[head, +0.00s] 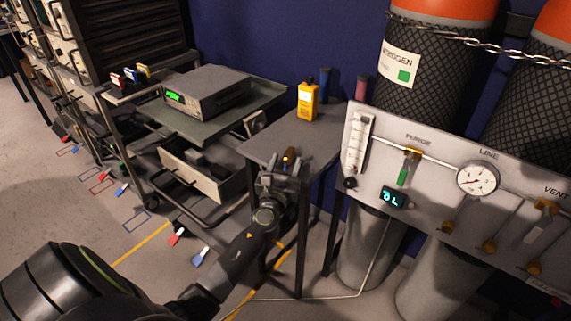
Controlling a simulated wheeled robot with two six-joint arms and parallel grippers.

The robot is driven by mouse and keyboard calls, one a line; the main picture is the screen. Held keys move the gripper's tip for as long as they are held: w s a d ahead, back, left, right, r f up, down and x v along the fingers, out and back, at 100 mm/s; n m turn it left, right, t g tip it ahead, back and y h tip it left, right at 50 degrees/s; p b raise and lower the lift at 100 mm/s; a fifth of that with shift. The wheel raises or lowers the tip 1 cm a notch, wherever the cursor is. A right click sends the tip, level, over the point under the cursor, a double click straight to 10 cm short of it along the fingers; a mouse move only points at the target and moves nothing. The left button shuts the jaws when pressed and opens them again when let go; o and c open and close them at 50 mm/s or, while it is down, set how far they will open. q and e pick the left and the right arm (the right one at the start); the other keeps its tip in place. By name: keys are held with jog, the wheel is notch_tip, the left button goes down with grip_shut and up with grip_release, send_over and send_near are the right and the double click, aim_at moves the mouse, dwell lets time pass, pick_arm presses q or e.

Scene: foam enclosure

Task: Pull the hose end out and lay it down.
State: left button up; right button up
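My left gripper (284,168) is over the front of the small grey table (318,140), in the middle of the head view. A small brass-coloured piece (290,156) shows at its fingertips. I cannot tell whether it is held, or whether it is the hose end. A thin pale hose (373,258) comes down below the panel on the right and runs along the floor to the left, behind my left arm. No free hose end shows clearly. My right gripper is out of view.
A yellow handheld meter (308,101) stands at the back of the table. The gas panel (425,180) with gauge (478,179) and valves stands in front of chained cylinders (430,70) at right. A cart (222,125) with an instrument (207,92) and open drawer is at left.

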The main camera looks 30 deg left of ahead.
pick_arm(q)
jog(key=b+v, duration=0.2)
jog(key=v, duration=1.5)
jog(key=shift+s+b, duration=0.25)
jog(key=shift+b, duration=0.1)
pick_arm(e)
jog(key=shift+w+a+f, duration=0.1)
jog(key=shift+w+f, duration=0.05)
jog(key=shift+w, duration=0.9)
pick_arm(q)
jog(key=shift+f, duration=0.1)
jog(key=shift+f, duration=0.1)
